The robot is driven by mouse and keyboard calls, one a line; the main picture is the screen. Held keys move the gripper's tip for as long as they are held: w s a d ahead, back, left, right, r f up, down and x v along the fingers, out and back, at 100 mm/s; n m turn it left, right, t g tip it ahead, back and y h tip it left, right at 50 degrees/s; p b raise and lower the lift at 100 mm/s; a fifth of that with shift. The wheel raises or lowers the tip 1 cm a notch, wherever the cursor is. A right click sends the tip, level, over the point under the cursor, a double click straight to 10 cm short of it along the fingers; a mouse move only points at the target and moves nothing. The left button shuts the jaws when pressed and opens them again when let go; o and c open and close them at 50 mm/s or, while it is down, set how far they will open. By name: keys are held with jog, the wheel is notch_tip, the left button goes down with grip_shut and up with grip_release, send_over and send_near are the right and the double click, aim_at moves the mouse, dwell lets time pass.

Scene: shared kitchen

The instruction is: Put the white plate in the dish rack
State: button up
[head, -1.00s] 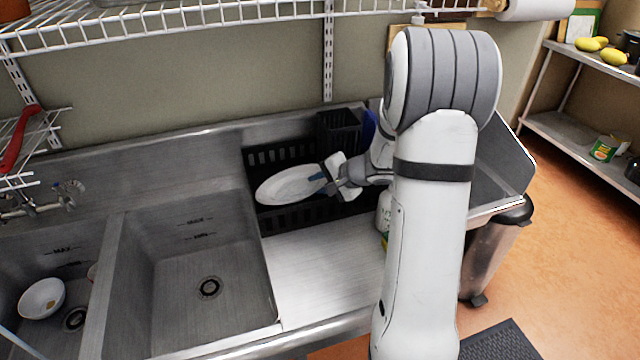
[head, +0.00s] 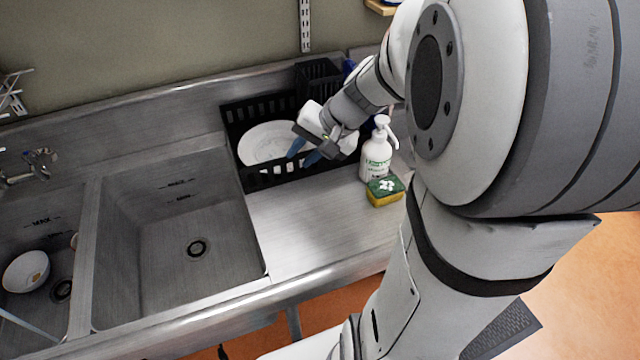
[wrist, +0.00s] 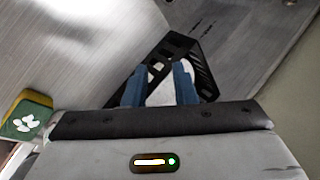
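The white plate (head: 262,142) lies inside the black dish rack (head: 232,112), at its left part; I cannot tell how far it tilts. My gripper (head: 301,157) is over the right part of the rack, beside the plate's right edge. Its two blue fingers are spread apart with nothing held between them. In the wrist view, the fingers (wrist: 160,90) frame a white part of the plate (wrist: 161,97) beyond them, and the rack (wrist: 206,82) surrounds it. The gripper body hides part of the rack, and the plate's right edge is partly covered.
A white pump bottle (head: 375,158) and a green-yellow sponge (head: 385,191) stand right of the rack. Two sink basins are on the left; a white bowl (head: 26,271) sits in the far-left one. The steel counter (head: 315,225) before the rack is clear.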

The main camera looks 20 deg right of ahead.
jog(key=s+a+r+n+g+h, duration=0.1)
jog(key=s+n+h, duration=0.4)
jog(key=s, duration=0.8)
jog(key=shift+s+a+n, duration=0.25)
jog(key=shift+a+n, duration=0.3)
jog(key=shift+n, duration=0.15)
jog(key=shift+r, duration=0.1)
